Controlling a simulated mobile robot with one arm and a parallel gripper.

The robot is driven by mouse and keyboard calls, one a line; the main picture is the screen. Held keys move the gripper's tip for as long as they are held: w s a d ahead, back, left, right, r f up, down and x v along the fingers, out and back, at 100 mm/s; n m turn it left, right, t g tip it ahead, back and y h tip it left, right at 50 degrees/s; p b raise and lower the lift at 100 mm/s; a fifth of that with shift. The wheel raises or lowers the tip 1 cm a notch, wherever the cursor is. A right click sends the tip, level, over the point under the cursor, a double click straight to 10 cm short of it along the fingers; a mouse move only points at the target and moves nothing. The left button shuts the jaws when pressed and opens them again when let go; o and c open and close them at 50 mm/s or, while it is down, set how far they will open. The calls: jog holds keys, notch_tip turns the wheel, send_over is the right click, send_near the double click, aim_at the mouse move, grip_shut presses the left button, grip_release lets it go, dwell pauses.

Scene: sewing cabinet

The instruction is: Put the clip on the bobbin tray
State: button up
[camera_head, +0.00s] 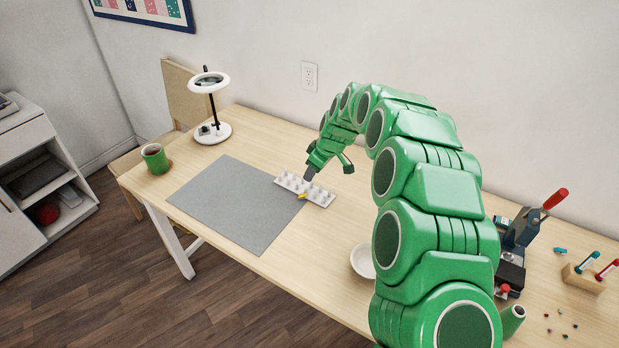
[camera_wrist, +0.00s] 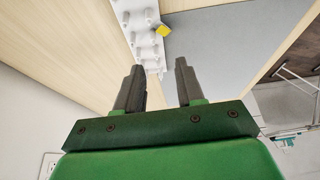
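The yellow clip (camera_wrist: 163,31) shows at the long edge of the white bobbin tray (camera_wrist: 146,45), beside the grey mat. In the head view the clip (camera_head: 302,195) overlaps the tray's front edge. I cannot tell whether it rests fully on the tray or sticks out over the edge. The tray (camera_head: 325,197) has rows of upright pegs and lies by the mat's back right corner. My gripper (camera_wrist: 160,64) is open, with nothing between its fingers. In the head view my gripper (camera_head: 309,174) is over the tray, close to the clip.
The grey mat (camera_head: 235,200) lies flat and clear. A green cup (camera_head: 155,160) and a ring lamp (camera_head: 211,105) stand left. A white bowl (camera_head: 363,262) is beside my arm. A red-handled press (camera_head: 525,225) and a wooden tool block (camera_head: 582,279) stand right.

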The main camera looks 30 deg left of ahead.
jog(key=shift+v, duration=2.9)
jog(key=s+d+r+m+h, duration=0.1)
jog(key=s+d+r+m, duration=0.3)
jog(key=d, duration=0.6)
jog(key=s+d+r+m, duration=0.1)
jog(key=s+d+r, duration=0.45)
jog(key=d, duration=0.45)
jog(key=s+d+r+m+h, duration=0.1)
jog(key=s+d+r+m, duration=0.3)
jog(key=d, duration=0.6)
jog(key=s+d+m+g+h, duration=0.1)
jog(key=s+d+m, duration=0.8)
jog(key=s+d, duration=1.4)
jog(key=s+r+h, duration=0.1)
jog(key=s, duration=0.3)
jog(key=shift+d+g+h, duration=0.15)
jog(key=shift+g+h, duration=0.15)
jog(key=shift+g, duration=0.1)
